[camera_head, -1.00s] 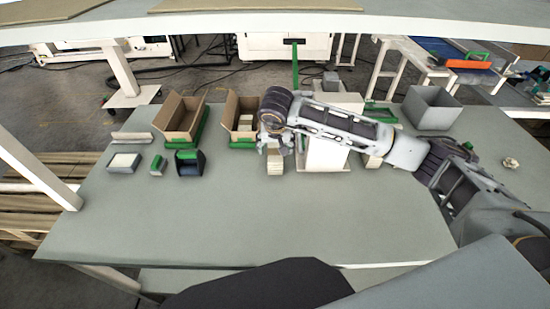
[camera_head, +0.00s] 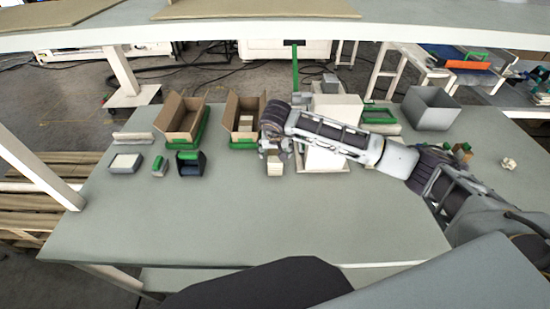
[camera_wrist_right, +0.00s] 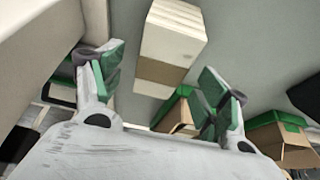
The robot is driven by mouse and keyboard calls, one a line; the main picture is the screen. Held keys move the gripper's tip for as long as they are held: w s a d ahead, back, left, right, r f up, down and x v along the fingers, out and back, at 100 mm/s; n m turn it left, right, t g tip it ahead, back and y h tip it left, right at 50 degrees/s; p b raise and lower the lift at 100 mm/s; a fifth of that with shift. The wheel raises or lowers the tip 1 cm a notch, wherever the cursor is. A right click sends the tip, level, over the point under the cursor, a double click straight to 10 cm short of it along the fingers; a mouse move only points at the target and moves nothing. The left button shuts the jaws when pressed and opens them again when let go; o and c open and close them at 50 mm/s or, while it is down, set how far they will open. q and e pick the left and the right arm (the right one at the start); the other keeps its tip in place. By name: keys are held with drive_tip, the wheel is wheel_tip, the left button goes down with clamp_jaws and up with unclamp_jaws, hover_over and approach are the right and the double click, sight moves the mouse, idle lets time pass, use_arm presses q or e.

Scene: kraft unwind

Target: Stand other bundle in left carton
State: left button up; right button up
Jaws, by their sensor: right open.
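A cream bundle (camera_head: 275,169) with a kraft band stands on the table in front of the right carton. My right gripper (camera_head: 275,148) is just above and behind it in the head view. In the right wrist view, the bundle (camera_wrist_right: 170,45) lies just beyond the open green fingertips (camera_wrist_right: 165,85), without clear contact. The left carton (camera_head: 178,116) is open, with flaps up, in a green holder; no bundle shows in it. The right carton (camera_head: 234,105) is open in another green holder, with a pale bundle (camera_head: 245,122) inside. My left gripper is out of view.
A white block-like machine (camera_head: 325,158) stands right beside my right gripper, partly behind my arm. A grey bin (camera_head: 431,108) is at back right. The front of the table is clear.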

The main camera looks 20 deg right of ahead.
drive_tip(key=shift+w+f, duration=0.1)
drive_tip(key=shift+f, duration=0.1)
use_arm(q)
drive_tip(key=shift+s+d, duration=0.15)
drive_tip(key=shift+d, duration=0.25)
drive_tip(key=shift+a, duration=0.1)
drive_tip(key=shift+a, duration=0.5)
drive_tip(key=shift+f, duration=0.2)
use_arm(e)
drive_tip(key=shift+f, duration=0.15)
use_arm(q)
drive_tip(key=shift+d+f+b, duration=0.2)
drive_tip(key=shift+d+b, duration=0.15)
drive_tip(key=shift+b, duration=0.1)
use_arm(e)
drive_tip(key=shift+f, duration=0.1)
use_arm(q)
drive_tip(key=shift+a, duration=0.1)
use_arm(e)
drive_tip(key=shift+c, duration=0.4)
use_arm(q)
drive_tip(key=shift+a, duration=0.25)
use_arm(e)
drive_tip(key=c, duration=1.4)
